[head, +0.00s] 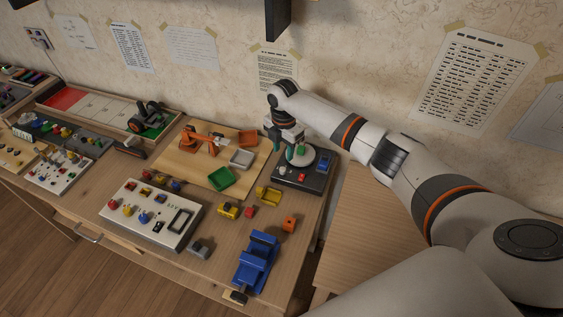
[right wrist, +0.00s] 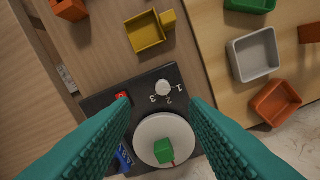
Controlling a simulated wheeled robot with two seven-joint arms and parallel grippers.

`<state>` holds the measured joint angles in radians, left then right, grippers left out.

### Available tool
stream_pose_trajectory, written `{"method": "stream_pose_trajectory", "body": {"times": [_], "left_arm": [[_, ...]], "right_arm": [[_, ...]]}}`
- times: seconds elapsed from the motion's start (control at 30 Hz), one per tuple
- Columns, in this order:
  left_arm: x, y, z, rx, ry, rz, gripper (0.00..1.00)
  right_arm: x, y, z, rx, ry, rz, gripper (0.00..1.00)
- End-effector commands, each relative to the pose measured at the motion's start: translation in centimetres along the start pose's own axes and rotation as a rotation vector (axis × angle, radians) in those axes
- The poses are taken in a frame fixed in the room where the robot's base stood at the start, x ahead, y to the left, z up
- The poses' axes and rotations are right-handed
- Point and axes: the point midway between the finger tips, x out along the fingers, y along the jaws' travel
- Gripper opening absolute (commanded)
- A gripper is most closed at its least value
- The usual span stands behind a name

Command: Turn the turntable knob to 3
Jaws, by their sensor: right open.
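The turntable has a dark base (head: 284,176) and a round white plate (right wrist: 150,131) with a green cube (right wrist: 164,151) on it. A small white knob (right wrist: 163,87) sits on the base beside the numerals 1, 2 and 3. I cannot tell which numeral it points to. My right gripper (right wrist: 160,104) is open above the turntable, its teal fingers apart on either side of the knob and plate in the right wrist view. Nothing is between the fingers. In the head view the right gripper partly hides the turntable. My left gripper is not in view.
A red button (right wrist: 122,96) and a blue part (right wrist: 123,158) are on the base. A yellow bin (head: 268,195), a green tray (head: 221,178), a blue vise (head: 256,258) and a white control panel (head: 150,214) stand nearby. The wall rises close behind the turntable.

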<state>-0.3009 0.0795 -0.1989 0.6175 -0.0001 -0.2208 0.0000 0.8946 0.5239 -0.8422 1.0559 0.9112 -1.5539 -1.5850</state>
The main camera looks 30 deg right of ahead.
Motion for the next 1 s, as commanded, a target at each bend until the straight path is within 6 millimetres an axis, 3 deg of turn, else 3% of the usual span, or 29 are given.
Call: {"method": "stream_pose_trajectory", "body": {"times": [0.07, 0.17, 0.27, 0.4, 0.53, 0.8, 0.87, 1.0], "left_arm": [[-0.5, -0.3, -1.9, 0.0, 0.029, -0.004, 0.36], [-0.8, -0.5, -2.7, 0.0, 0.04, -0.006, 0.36], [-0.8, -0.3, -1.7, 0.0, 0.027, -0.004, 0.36], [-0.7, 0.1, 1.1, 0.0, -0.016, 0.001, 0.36], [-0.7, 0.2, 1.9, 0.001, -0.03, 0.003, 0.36], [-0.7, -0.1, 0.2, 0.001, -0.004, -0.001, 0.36], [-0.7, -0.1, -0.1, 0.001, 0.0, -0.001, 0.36], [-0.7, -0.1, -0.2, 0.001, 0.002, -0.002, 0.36]], "right_arm": [[1.7, 0.0, 0.1, 0.002, -0.002, 0.003, 0.41], [3.7, 0.0, 0.2, 0.001, -0.002, 0.003, 0.41], [5.5, 0.0, 0.1, 0.001, -0.002, 0.002, 0.41], [7.2, 0.0, 0.1, 0.001, -0.001, 0.001, 0.41], [7.9, 0.0, 0.1, 0.0, -0.001, -0.001, 0.41], [8.1, 0.0, 0.1, 0.0, -0.001, -0.001, 0.41], [8.0, 0.0, 0.1, 0.0, -0.001, -0.001, 0.35], [8.0, 0.0, 0.1, 0.0, -0.001, -0.001, 0.12]]}}
